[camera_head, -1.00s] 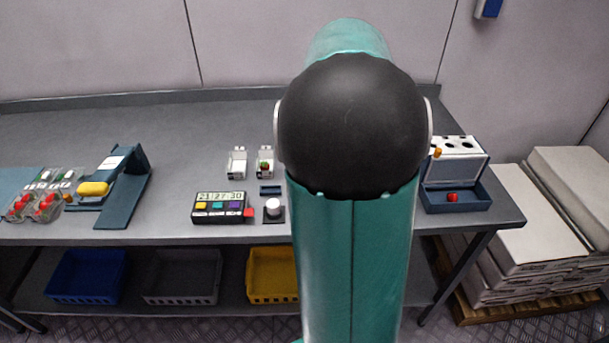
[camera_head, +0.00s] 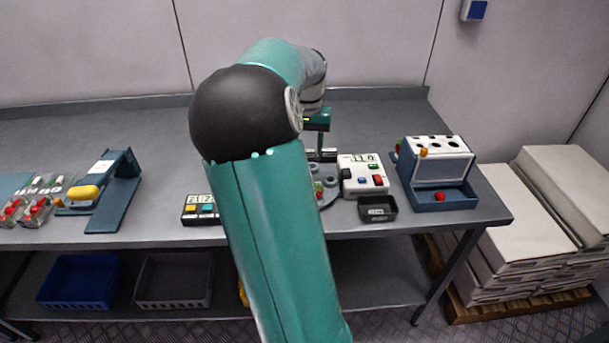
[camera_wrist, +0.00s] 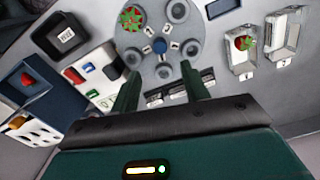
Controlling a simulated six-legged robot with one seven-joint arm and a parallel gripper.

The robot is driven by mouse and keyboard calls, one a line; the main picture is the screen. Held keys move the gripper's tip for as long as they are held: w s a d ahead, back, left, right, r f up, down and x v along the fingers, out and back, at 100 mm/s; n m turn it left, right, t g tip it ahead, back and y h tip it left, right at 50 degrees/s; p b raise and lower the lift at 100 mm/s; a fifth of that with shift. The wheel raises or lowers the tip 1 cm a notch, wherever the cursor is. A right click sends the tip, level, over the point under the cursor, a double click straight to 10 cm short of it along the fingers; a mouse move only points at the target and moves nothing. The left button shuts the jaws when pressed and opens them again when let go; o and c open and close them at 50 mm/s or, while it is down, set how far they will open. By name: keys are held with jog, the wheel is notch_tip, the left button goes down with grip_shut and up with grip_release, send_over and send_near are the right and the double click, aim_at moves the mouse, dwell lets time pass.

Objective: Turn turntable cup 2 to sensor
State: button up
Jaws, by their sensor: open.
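The turntable (camera_wrist: 157,25) is a grey disc with a blue hub (camera_wrist: 159,45) and several round cups in the wrist view. Small labels lie beside the cups, but I cannot read which is cup 2. Contact cannot be told. In the head view the turntable (camera_head: 327,193) is mostly hidden by my arm. I cannot clearly identify the sensor.
A white box with a display and coloured buttons (camera_head: 362,175) stands right of the turntable, with a black tray (camera_head: 377,209) before it. A blue case (camera_head: 438,175) stands further right. Two clear punnets (camera_wrist: 240,62) (camera_wrist: 287,35) are on the other side in the wrist view.

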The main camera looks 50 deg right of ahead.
notch_tip(320, 180, down, 11)
jog(key=shift+r, duration=0.1)
dwell(0.3)
grip_shut()
